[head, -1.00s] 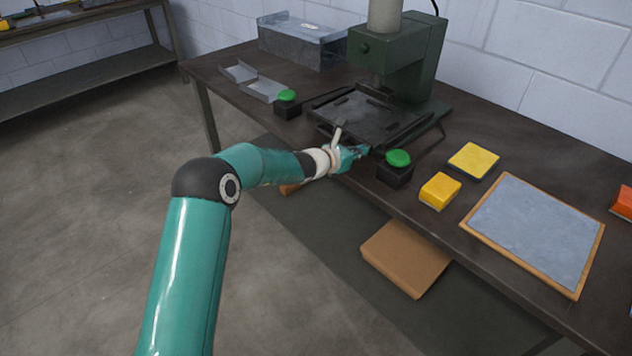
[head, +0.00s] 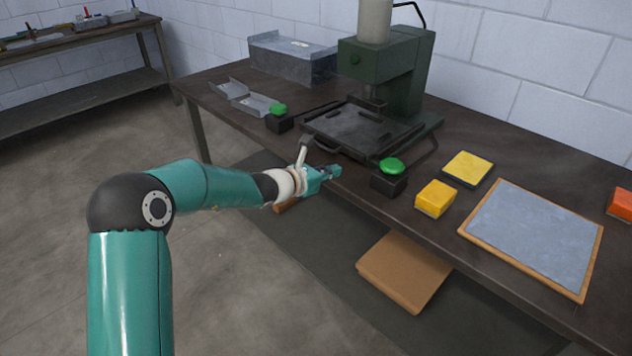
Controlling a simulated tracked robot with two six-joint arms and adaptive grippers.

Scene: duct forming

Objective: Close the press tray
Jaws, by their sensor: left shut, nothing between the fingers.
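The green press (head: 402,75) stands at the back of the workbench. Its flat black tray (head: 350,127) lies low at the front of the press, with a dark handle (head: 326,145) on its front edge. The rear of the tray is under the press head. I cannot tell whether it is fully in. My left gripper (head: 335,171) is shut and empty at the bench's front edge, just in front of the tray handle and apart from it as far as I can see. My right gripper is not in view.
Green buttons on black boxes stand left (head: 279,112) and right (head: 390,175) of the tray. A yellow block (head: 436,197), a yellow pad (head: 468,167) and a wood-framed grey panel (head: 533,236) lie to the right. Bent metal pieces (head: 247,98) and a grey metal box (head: 291,58) are left.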

